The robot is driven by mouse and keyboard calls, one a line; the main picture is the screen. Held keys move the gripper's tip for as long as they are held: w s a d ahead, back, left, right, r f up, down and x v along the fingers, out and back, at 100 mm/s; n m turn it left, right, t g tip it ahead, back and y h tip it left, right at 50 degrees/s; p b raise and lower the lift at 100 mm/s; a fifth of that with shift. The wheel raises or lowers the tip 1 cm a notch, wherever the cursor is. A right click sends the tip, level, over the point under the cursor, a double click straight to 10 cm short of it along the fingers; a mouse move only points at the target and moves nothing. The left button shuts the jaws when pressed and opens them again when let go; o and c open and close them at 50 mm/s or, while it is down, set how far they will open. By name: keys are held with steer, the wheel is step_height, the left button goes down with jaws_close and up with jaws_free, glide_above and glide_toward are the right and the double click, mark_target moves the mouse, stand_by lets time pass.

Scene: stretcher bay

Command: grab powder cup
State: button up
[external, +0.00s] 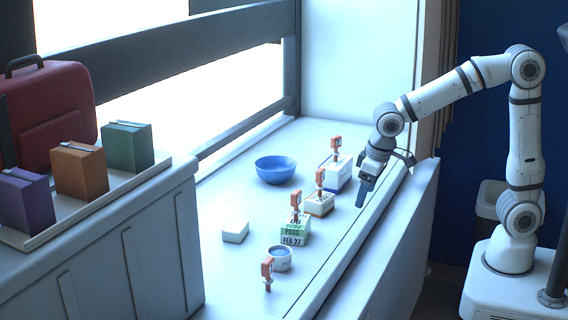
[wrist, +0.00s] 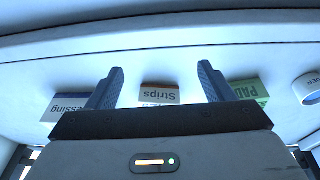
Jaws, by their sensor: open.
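The powder cup (external: 280,259) is a small round grey-white cup with a bluish inside, standing near the front end of the white counter in the external view. Part of a round white cup with cut-off lettering (wrist: 309,88) shows at the right edge of the wrist view; it looks like the same cup. My gripper (external: 366,188) is over the counter's right edge, well apart from the cup. In the wrist view my gripper (wrist: 159,75) has its two dark fingers spread wide with nothing between them; the Strips box (wrist: 160,94) shows beyond the gap.
A green-and-white pads box (external: 294,229), the strips box (external: 319,204) and a blue-and-white dressing box (external: 338,174) line the counter. Orange-topped posts (external: 267,270) stand beside the items. A blue bowl (external: 275,170) and white block (external: 235,231) lie left, with clear counter between.

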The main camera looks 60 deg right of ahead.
steer(key=w+a+r+p, duration=0.15)
steer(key=w+a, duration=0.25)
steer(key=a, duration=0.4)
steer(key=w+a+r+p, duration=0.1)
steer(key=w+a+p, duration=0.2)
steer(key=a, duration=0.5)
steer(key=t+p, duration=0.2)
steer(key=p, duration=0.2)
glide_toward(279, 251)
steer(key=a, duration=0.2)
steer(key=shift+y, duration=0.3)
steer(key=p+x, duration=0.1)
steer(key=x, duration=0.7)
steer(key=shift+s+d+f, duration=0.1)
steer(key=shift+d+f, duration=0.1)
steer(key=shift+f, duration=0.05)
steer(key=shift+c, duration=0.3)
steer(key=c, duration=1)
